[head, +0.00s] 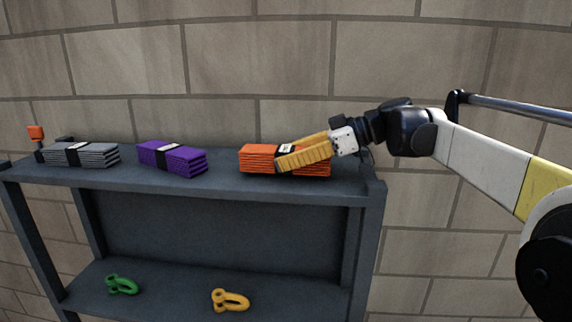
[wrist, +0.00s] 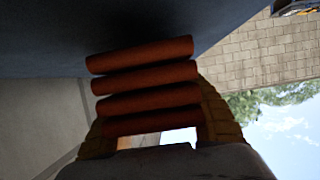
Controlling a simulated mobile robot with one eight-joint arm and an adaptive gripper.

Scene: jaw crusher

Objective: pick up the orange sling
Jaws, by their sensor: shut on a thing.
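The orange sling (head: 258,158) is a folded, layered bundle with a dark band and a white label. It is at the right part of the shelf's top board in the head view. My gripper (head: 300,156) reaches in from the right, and its yellow fingers are shut on the sling, one finger across its front. In the wrist view the sling's dark orange folds (wrist: 148,78) sit between the two yellow fingers (wrist: 155,125). I cannot tell whether the sling still touches the board.
The dark shelf (head: 215,183) stands against a block wall. A purple sling (head: 185,162) and a grey sling (head: 75,155) lie to the left on top, with an orange-topped object (head: 36,133) at the far left. Green (head: 122,285) and yellow (head: 230,300) shackles lie on the lower board.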

